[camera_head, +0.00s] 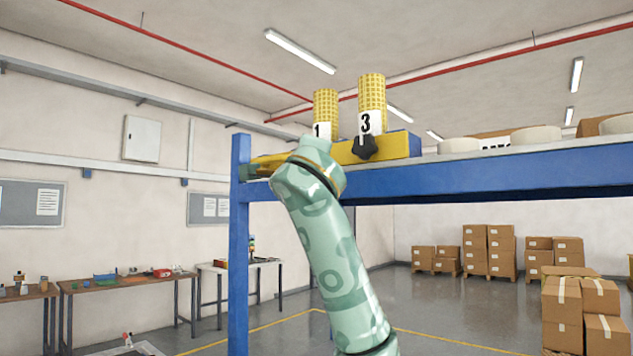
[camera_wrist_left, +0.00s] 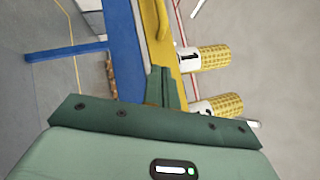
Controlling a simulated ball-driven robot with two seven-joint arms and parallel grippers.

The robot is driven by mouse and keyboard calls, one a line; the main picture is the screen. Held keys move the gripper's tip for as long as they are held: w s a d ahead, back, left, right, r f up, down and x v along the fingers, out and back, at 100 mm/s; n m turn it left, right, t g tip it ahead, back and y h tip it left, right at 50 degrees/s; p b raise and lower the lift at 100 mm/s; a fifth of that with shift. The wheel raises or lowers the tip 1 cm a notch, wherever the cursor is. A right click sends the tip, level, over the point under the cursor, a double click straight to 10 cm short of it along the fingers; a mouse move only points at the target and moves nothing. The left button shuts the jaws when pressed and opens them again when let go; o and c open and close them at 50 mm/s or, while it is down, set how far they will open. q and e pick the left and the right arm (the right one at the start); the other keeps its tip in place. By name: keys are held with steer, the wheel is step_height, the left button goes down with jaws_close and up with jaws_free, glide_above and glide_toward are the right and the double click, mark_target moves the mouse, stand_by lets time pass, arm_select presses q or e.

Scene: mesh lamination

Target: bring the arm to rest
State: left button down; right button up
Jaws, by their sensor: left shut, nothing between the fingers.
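My left gripper (camera_wrist_left: 161,76) is shut and empty in the left wrist view, its green fingers held together in front of the yellow rack. In the head view my pale green arm rises from the bottom to the shelf's left end, and its gripper is hidden behind the wrist. My right gripper is in neither view.
A blue shelf (camera_head: 480,179) carries a yellow rack (camera_head: 400,146) with upright yellow mesh rolls marked 1 (camera_head: 325,104) and 3 (camera_head: 371,94). A black knob (camera_head: 365,147) sits in front. Pale round rolls (camera_head: 535,137) lie to the right.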

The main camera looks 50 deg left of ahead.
arm_select(q)
steer(key=b+v, duration=0.1)
steer(key=v, duration=0.6)
